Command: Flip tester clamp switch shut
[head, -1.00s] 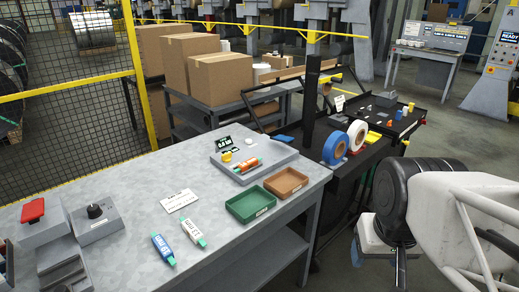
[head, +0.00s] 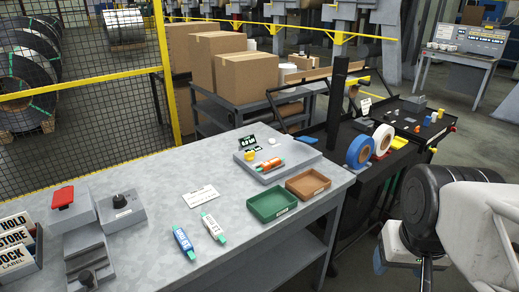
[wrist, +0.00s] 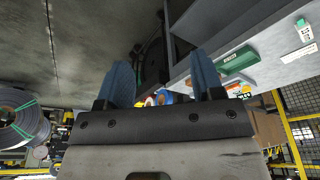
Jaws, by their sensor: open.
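The tester (head: 290,166) is a grey, low-sided unit on the workbench, with a small dark display (head: 247,142) at its back. An orange cylinder (head: 270,163) lies on it, with a yellow part (head: 250,155) beside it. The clamp switch is too small to make out surely. My gripper (wrist: 163,82) shows two blue fingers standing apart with nothing between them. In the head view it hangs at lower right, partly hidden by my arm, off the bench and well away from the tester.
Green (head: 273,205) and brown (head: 308,184) trays sit near the bench's right edge. A red-topped device (head: 63,198) and a black-knobbed box (head: 122,211) stand left. A black cart (head: 375,172) holds tape rolls.

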